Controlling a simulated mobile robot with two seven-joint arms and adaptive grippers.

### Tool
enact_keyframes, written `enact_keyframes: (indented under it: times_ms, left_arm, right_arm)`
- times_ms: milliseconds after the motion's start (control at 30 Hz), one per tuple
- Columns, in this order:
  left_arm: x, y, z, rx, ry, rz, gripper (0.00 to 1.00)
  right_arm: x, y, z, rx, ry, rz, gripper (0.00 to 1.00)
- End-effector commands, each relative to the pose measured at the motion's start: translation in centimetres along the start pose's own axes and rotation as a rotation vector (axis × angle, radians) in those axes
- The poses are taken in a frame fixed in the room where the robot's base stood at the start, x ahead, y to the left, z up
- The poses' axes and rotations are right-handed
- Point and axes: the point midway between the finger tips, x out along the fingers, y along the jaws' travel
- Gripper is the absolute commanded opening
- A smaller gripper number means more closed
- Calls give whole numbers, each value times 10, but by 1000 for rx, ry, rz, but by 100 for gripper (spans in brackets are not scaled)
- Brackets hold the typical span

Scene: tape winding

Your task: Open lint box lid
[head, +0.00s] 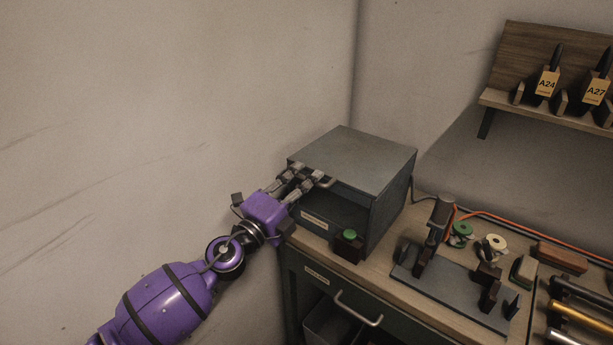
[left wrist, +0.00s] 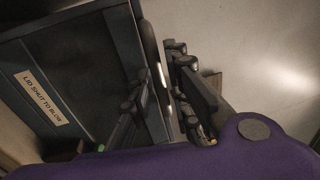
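The lint box (head: 389,205) is a dark grey box on the bench's back left corner, with a flat grey lid (head: 352,153) on top. The lid looks down; a small gap cannot be ruled out. A bar handle (head: 322,181) sticks out at the lid's front edge; it also shows in the left wrist view (left wrist: 153,52). My left gripper (head: 308,178) is at this handle with its fingers apart, one on each side of the bar. A light gap shows beside the bar in the left wrist view (left wrist: 163,75). My right gripper is out of view.
A green button (head: 349,234) on a dark block stands before the box. A dark fixture (head: 450,285), tape spools (head: 493,245) and an orange cable lie to the right. A drawer handle (head: 358,308) is below. Walls stand close behind and left.

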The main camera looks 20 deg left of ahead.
Motion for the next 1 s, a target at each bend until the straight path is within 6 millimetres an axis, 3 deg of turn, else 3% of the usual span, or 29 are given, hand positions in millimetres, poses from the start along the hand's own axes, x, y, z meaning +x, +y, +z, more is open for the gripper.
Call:
enact_keyframes:
  times_ms: [367, 533, 1000]
  left_arm:
    - [9, 1, 0, 0, -1, 1, 17]
    - [9, 1, 0, 0, -1, 1, 0]
    - [8, 0, 2, 0, -1, 2, 0]
  right_arm:
    - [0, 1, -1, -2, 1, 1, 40]
    - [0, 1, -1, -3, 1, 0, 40]
    - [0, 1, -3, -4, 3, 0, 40]
